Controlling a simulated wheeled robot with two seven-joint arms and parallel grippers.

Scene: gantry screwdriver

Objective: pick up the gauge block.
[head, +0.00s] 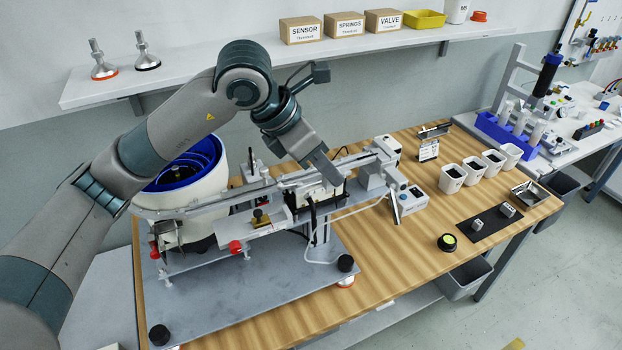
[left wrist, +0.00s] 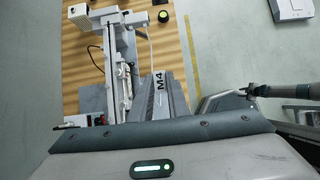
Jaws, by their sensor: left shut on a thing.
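My left gripper (head: 328,168) reaches down from above over the rail of the feeder machine, near the middle of the head view. Its jaws are shut on the gauge block, which is mostly hidden by the fingers and the machine parts around it. In the left wrist view the gripper housing fills the bottom, and M4 lettering shows just above it; I cannot tell which part bears it. Two small grey blocks (head: 477,224) (head: 507,210) stand on a black mat (head: 488,229) at the right of the table.
The feeder rail (head: 235,199) and blue-lined bowl (head: 150,206) crowd the space around my left gripper. White cups (head: 452,180) and a metal tray (head: 530,195) stand at the right. A black puck (head: 447,242) is near the front edge, with bare wood around it.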

